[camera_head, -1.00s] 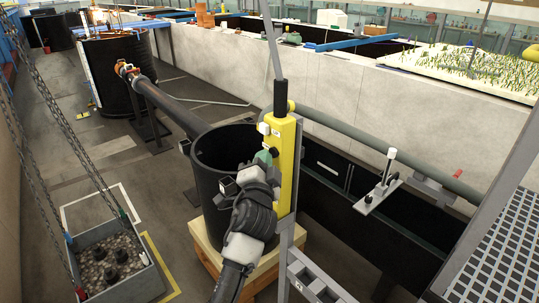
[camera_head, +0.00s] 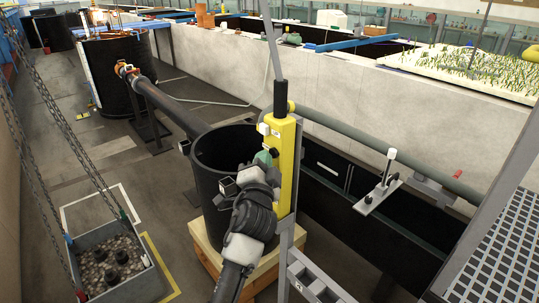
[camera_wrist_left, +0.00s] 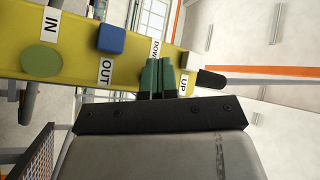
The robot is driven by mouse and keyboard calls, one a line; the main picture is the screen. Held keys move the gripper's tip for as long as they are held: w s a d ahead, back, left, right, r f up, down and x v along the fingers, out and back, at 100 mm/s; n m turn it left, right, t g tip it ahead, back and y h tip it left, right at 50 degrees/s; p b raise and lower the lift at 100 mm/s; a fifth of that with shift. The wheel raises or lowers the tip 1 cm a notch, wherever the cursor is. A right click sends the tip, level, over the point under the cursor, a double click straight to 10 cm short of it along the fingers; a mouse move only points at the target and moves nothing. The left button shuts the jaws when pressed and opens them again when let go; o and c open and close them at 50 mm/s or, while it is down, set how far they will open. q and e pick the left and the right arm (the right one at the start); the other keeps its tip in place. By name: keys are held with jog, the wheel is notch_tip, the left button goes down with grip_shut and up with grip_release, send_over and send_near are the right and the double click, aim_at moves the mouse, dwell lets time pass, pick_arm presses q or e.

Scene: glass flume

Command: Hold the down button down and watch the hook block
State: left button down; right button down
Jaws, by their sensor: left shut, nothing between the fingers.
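The yellow control pendant (camera_head: 287,165) hangs upright on its cable in the head view. In the left wrist view its yellow face (camera_wrist_left: 80,68) carries IN, OUT, DOWN and UP labels, the DOWN label partly covered. My left gripper (camera_head: 266,157) is shut and empty, its green fingertips (camera_wrist_left: 157,77) at the pendant face beside the DOWN label. The down button is hidden behind them, so I cannot tell whether it is pressed in. The hook block is not in view. Chains (camera_head: 50,105) run down to a grey crate (camera_head: 128,285) of gravel. My right gripper is not in view.
A black tank (camera_head: 213,205) on a wooden pallet stands just behind my left gripper, with a dark pipe (camera_head: 170,108) running from it. A metal post and steps (camera_head: 312,280) stand close on the right. Floor around the crate has white and yellow marking lines.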

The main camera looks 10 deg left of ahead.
pick_arm(q)
jog(key=shift+s+a+p, duration=0.55)
jog(key=shift+s+a, duration=0.05)
jog(key=shift+s, duration=0.2)
jog(key=s+a+p, duration=0.1)
jog(key=s, duration=0.1)
jog(key=s+a+p, duration=0.1)
jog(key=s+a, duration=0.1)
dwell(0.8)
